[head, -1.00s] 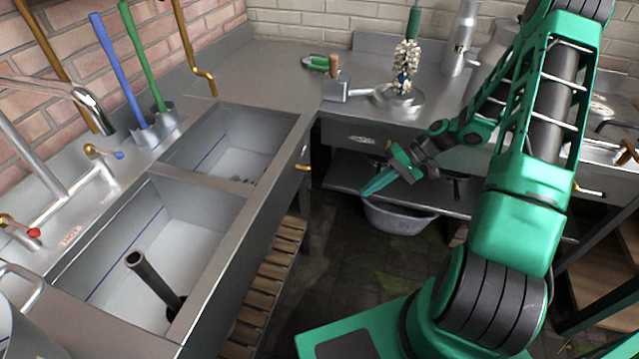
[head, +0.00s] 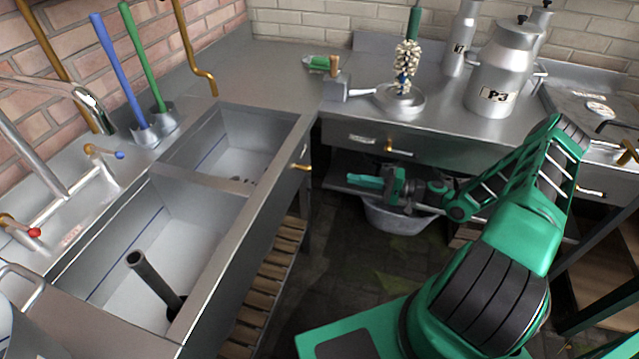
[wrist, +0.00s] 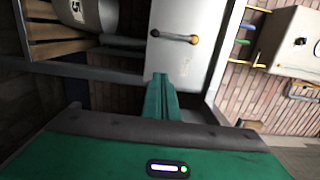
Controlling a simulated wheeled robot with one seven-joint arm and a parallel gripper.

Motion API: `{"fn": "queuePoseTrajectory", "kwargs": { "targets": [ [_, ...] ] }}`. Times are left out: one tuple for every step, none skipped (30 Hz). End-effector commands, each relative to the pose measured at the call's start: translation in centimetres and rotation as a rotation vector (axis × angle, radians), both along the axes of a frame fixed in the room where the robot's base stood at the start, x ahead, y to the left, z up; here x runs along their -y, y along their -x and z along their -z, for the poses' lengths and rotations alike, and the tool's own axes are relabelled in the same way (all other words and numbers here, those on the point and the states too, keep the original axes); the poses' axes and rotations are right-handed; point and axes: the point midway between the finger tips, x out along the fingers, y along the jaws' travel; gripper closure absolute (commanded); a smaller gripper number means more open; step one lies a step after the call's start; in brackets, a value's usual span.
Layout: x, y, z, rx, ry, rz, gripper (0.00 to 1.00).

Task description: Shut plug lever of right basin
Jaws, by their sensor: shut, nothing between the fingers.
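The right basin (head: 245,135) is the far one of two steel sink basins. Its small brass plug lever (head: 301,166) sticks out from the front panel. In the wrist view a lever (wrist: 178,37) lies sideways across a steel panel, with a brass knob at the right and a dark end at the left. My gripper (head: 350,180) is to the right of the sink front, low, pointing left, apart from the lever. Its green fingers (wrist: 160,80) are together and empty, below the lever in the wrist view.
The left basin (head: 150,250) holds a dark upright pipe (head: 155,280). Wooden slats (head: 270,285) run under the sink.

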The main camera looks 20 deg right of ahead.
Motion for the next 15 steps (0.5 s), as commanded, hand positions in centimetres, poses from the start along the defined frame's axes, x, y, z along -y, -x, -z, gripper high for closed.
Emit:
{"fn": "queuePoseTrajectory", "kwargs": {
  "targets": [
    [0.0, 0.0, 0.0, -0.001, 0.001, -0.001, 1.0],
    [0.0, 0.0, 0.0, -0.001, 0.001, -0.001, 1.0],
    [0.0, 0.0, 0.0, -0.001, 0.001, -0.001, 1.0],
    [0.0, 0.0, 0.0, -0.001, 0.001, -0.001, 1.0],
    [0.0, 0.0, 0.0, -0.001, 0.001, -0.001, 1.0],
    [-0.1, 0.0, 0.0, -0.001, 0.001, -0.002, 1.0],
    [-0.2, -0.1, 0.0, -0.001, 0.001, -0.002, 1.0],
    [-0.3, -0.1, 0.0, -0.001, 0.001, -0.003, 1.0],
    [-0.5, -0.3, 0.0, -0.001, 0.001, -0.004, 1.0],
    [-0.8, -0.4, 0.0, -0.001, 0.001, -0.004, 1.0],
    [-1.1, -0.6, 0.0, 0.0, 0.0, -0.004, 1.0],
    [-1.5, -0.9, 0.0, 0.0, 0.0, -0.004, 1.0],
    [-1.8, -1.1, -0.1, 0.0, 0.0, -0.004, 1.0],
    [-2.3, -1.3, 0.0, 0.0, 0.0, -0.005, 1.0],
    [-2.9, -1.7, 0.0, 0.0, 0.0, -0.006, 1.0]
  ]
}}
